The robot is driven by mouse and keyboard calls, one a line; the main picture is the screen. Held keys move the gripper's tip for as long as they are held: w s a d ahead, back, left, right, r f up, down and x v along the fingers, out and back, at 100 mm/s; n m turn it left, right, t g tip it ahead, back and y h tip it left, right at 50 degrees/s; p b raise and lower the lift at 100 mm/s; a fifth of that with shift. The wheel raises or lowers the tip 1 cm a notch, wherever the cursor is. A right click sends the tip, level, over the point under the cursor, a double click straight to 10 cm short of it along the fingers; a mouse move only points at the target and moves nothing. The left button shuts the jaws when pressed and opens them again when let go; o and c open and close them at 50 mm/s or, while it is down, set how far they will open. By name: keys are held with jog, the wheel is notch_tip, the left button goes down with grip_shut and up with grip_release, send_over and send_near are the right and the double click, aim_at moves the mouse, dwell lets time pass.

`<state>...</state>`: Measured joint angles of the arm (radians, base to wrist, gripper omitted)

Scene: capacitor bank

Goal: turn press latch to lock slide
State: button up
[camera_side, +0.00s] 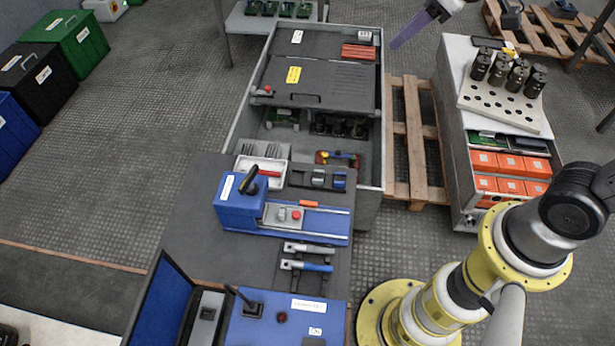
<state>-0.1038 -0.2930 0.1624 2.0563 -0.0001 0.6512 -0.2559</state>
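A blue press block (238,203) stands on the dark bench in the side view. A black lever (249,179) sits on its top, and I cannot tell whether it is the latch. A small orange piece (309,204) lies at the base's back edge. A purple, finger-like part at the top looks like my gripper (398,44). It is well above and right of the press, apart from it. Its finger gap cannot be made out.
Behind the press are a white tray (262,171) and an open bench compartment with a red-yellow tool (338,158). Blue-handled clamps (306,266) lie in front. At right stands a cabinet with black cylinders (498,70) and orange boxes (510,174). A pallet (410,130) lies between.

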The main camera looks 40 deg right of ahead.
jog(key=w+a+f+n+g, duration=0.2)
jog(key=w+a+f, duration=0.4)
jog(key=w+f, duration=0.3)
jog(key=n+g, duration=0.3)
jog(key=g, duration=0.1)
send_over(309, 203)
notch_tip(309, 203, down, 28)
jog(key=shift+h, duration=0.3)
jog(key=shift+w+f, duration=0.1)
jog(key=shift+f, duration=4.05)
grip_shut()
